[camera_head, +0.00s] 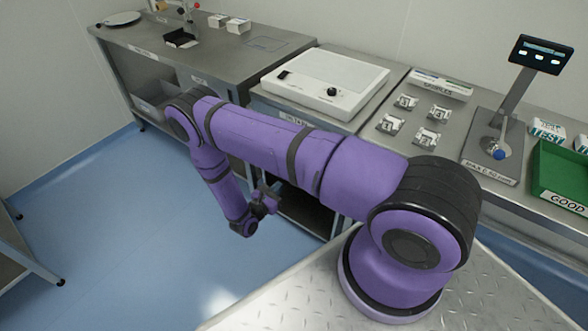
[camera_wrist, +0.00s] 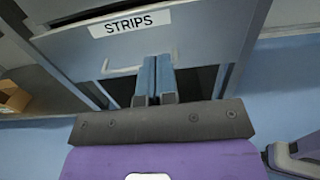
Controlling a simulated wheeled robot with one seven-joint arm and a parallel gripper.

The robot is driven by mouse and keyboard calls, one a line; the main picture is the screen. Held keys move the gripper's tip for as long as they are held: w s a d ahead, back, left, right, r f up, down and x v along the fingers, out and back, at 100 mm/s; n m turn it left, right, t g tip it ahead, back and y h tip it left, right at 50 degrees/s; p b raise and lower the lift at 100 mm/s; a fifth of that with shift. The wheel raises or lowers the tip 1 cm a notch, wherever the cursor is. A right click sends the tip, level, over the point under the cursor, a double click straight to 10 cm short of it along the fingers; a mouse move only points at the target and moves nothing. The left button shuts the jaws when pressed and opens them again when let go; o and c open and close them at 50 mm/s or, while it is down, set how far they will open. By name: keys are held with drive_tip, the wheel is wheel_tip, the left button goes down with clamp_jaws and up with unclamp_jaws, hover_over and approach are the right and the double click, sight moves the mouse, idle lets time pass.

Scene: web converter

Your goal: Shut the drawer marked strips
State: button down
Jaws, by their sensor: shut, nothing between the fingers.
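The grey drawer front marked STRIPS (camera_wrist: 205,32) fills the upper part of the wrist view, with its white label (camera_wrist: 130,22) near the top. A pale bar handle (camera_wrist: 118,71) shows below the label, partly hidden by my fingers. My gripper (camera_wrist: 157,62) is shut and empty, its two blue fingers side by side and pointing at the lower part of the drawer front. Whether they touch it I cannot tell. In the head view my gripper (camera_head: 264,202) is low in front of the bench; my arm hides much of the bench front, and the drawer is not clear there.
A white light-box unit (camera_head: 335,82) sits on the bench above. Small packets (camera_head: 438,113), a stand with a display (camera_head: 541,54) and a green tray (camera_head: 562,165) stand to the right. A cardboard box (camera_wrist: 12,97) is on a shelf at left. Blue floor (camera_head: 95,215) is clear.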

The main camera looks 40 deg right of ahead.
drive_tip(key=x, duration=1.3)
drive_tip(key=shift+d, duration=0.35)
drive_tip(key=shift+x, duration=1.3)
drive_tip(key=shift+w, duration=0.1)
drive_tip(key=shift+a, duration=0.15)
